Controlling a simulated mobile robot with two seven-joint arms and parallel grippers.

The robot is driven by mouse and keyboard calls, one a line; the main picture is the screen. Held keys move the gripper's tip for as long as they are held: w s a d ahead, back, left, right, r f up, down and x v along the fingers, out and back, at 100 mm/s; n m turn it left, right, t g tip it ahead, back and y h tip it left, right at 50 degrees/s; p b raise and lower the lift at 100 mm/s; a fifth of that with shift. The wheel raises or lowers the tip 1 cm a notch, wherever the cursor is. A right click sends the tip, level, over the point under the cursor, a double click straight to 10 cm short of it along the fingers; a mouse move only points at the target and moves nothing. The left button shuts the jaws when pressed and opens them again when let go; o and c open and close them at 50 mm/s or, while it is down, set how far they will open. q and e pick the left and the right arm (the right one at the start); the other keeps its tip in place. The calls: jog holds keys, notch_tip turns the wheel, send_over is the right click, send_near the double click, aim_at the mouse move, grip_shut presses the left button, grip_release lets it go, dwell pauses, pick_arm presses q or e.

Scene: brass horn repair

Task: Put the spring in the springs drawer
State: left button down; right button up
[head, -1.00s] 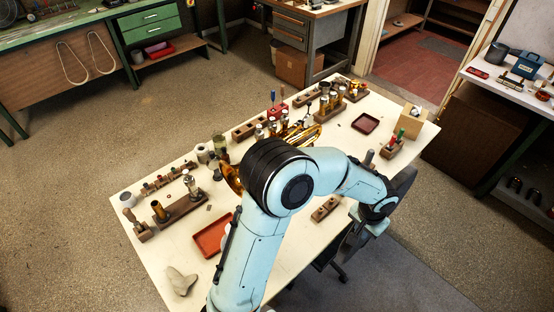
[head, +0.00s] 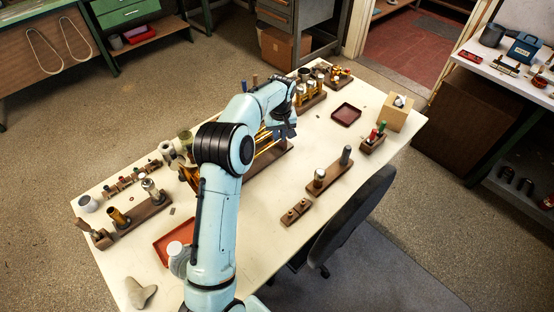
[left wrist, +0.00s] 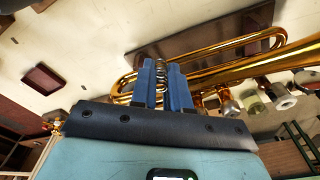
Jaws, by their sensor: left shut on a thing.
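My left gripper (head: 285,132) is above the table, over the brass horn, in the head view. In the left wrist view its two blue fingers (left wrist: 162,84) are closed on a small coiled metal spring (left wrist: 160,72), which shows between them. The spring is too small to make out in the head view. The brass horn (left wrist: 225,70) lies behind the fingers in the left wrist view. Green drawers (head: 125,14) stand at the far upper left, and a grey cabinet with drawers (head: 274,18) stands at the upper middle. I cannot read any drawer label. My right gripper is out of view.
The cream table (head: 320,140) carries wooden tool holders, a dark red tray (head: 346,114), an orange-red tray (head: 175,240) and a wooden box (head: 396,112). A black chair (head: 350,220) stands at its front edge. The floor between table and drawers is open.

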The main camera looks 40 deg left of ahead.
aim_at(279, 171)
pick_arm(q)
notch_tip(279, 171, down, 18)
jog(key=shift+r, duration=0.1)
dwell(0.5)
jog(key=c, duration=1.1)
grip_release()
